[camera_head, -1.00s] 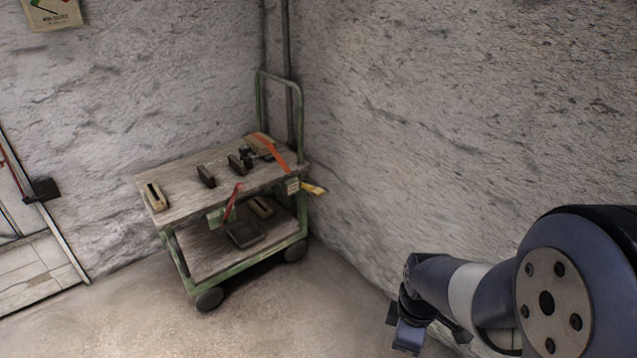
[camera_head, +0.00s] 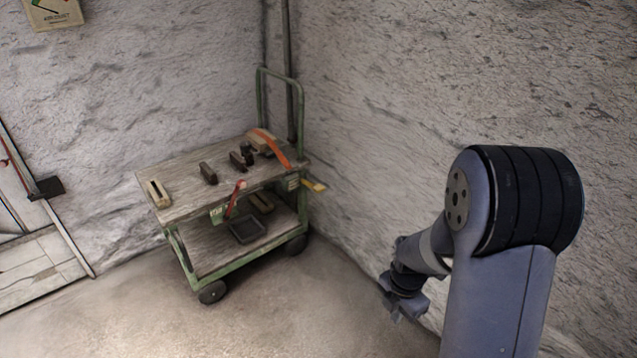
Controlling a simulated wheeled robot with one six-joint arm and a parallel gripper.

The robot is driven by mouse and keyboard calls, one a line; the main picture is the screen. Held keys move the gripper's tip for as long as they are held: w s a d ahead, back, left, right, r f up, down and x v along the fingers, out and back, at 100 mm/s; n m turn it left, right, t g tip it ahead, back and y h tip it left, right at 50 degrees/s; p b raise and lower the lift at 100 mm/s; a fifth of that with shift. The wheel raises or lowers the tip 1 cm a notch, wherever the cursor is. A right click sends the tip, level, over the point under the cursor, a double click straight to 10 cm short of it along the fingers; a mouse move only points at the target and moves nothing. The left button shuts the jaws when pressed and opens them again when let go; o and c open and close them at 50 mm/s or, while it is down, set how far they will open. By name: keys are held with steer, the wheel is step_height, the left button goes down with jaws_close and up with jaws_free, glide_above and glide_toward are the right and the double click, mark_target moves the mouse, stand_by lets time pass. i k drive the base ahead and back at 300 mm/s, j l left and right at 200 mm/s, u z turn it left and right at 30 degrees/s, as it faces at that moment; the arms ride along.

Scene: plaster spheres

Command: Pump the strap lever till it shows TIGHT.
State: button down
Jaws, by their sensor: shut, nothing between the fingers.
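A green-framed cart (camera_head: 178,208) with wooden decks stands in the corner. An orange strap (camera_head: 272,147) runs over a block (camera_head: 258,140) at its back right and down towards the right edge. No TIGHT mark can be made out. My gripper (camera_head: 393,312) is small and partly hidden by its wrist, right of the cart, low before the right wall, apart from the lever and holding nothing.
A red lever (camera_head: 235,200) hangs at the cart's front edge. Several dark and pale blocks lie on the top deck; a dark tray (camera_head: 246,230) is on the lower deck. Rough walls close in behind and right. Floor in front is clear.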

mark_target(317, 188)
steer(key=i+j, duration=0.2)
steer(key=i, duration=0.4)
steer(key=i+j+u, duration=0.1)
steer(key=i, duration=0.5)
steer(key=i+j, duration=0.25)
steer(key=i, duration=0.35)
steer(key=i+j+u, duration=0.1)
steer(key=i, duration=0.5)
